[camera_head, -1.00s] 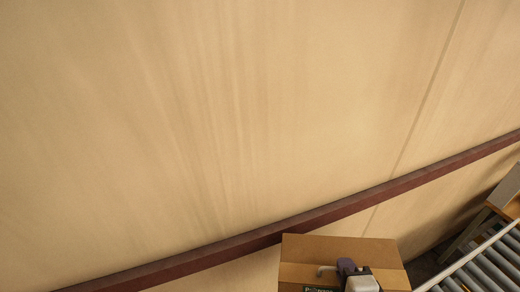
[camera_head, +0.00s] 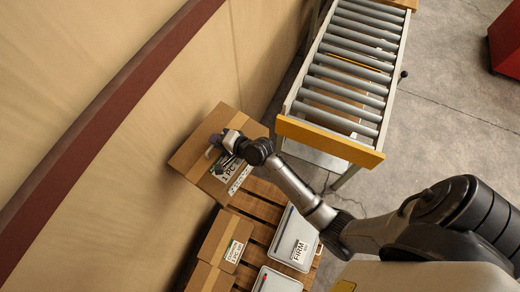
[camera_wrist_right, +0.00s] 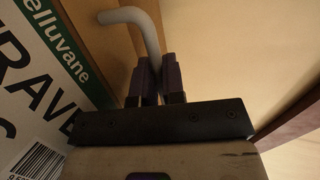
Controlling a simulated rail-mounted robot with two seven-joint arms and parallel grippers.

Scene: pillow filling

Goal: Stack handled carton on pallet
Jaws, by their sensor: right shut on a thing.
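The brown handled carton (camera_head: 195,160) hangs by my right gripper (camera_head: 217,141) at the far end of the wooden pallet (camera_head: 262,209). It overlaps the pallet's far edge in the head view; I cannot tell whether it touches the boards. In the right wrist view, the gripper's two dark fingers (camera_wrist_right: 155,85) are closed on the carton's grey bent handle (camera_wrist_right: 140,20). The carton's white and green label (camera_wrist_right: 50,70) fills the left of that view. My left gripper is not in view.
Brown cartons (camera_head: 222,240) stand on the pallet's left side, and white containers (camera_head: 293,240) on its right. A roller conveyor (camera_head: 345,80) with a yellow end bar lies beyond. A tan wall (camera_head: 130,150) with a dark red rail (camera_head: 100,115) runs along the left. Bare boards show mid-pallet.

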